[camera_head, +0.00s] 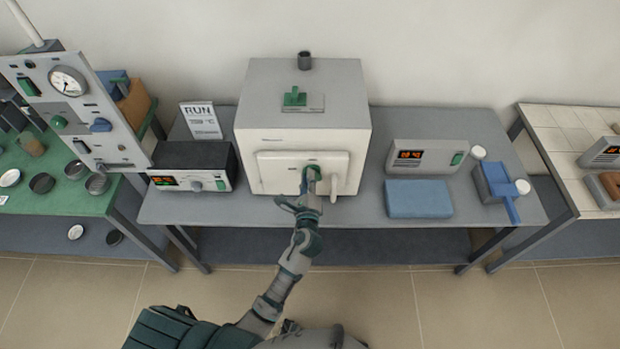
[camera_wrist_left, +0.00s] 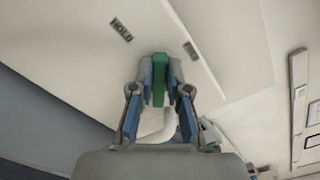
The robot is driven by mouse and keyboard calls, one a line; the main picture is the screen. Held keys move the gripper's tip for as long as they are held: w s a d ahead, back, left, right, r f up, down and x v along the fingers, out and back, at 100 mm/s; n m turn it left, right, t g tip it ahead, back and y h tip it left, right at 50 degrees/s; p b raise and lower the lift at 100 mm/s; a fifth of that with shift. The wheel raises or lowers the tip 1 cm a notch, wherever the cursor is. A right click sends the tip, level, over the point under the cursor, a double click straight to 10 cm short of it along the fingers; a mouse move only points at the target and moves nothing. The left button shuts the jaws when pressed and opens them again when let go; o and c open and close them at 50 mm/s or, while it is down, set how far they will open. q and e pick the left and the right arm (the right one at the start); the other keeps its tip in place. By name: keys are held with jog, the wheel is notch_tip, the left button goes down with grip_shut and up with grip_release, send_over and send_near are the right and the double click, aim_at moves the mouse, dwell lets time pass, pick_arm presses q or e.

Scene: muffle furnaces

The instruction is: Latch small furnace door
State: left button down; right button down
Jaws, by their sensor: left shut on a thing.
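The small furnace (camera_head: 303,95) is a pale box in the middle of the grey table. Its white door (camera_head: 275,172) lies against the front and looks closed. My left gripper (camera_head: 311,178) is at the right part of the door, shut on the green latch handle (camera_head: 313,170). In the left wrist view the green handle (camera_wrist_left: 159,80) sits between the fingers of the left gripper (camera_wrist_left: 160,75). A white curved handle (camera_head: 334,184) is just right of the gripper. The fingers hide part of the latch. My right gripper is not in view.
A controller with a red display (camera_head: 190,181) stands left of the furnace. A tilted gauge panel (camera_head: 85,110) stands at the left.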

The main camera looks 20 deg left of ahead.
pick_arm(q)
jog(key=shift+s+a+f+n+b, duration=0.1)
jog(key=shift+f+n+b, duration=0.3)
jog(key=shift+n, duration=0.95)
jog(key=shift+w+a+f+n+b, duration=0.1)
jog(key=shift+n+b, duration=0.5)
jog(key=shift+n, duration=0.7)
jog(key=shift+s+a+f+n+b, duration=0.1)
jog(key=shift+f+n+b, duration=0.3)
jog(key=shift+n, duration=0.95)
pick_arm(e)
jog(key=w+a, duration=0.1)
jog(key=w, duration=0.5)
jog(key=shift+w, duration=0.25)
pick_arm(q)
jog(key=shift+r, duration=0.1)
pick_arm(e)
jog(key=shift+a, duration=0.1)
pick_arm(q)
jog(key=c, duration=1.1)
grip_release()
jog(key=shift+r, duration=0.1)
jog(key=shift+c, duration=0.2)
jog(key=v, duration=1.2)
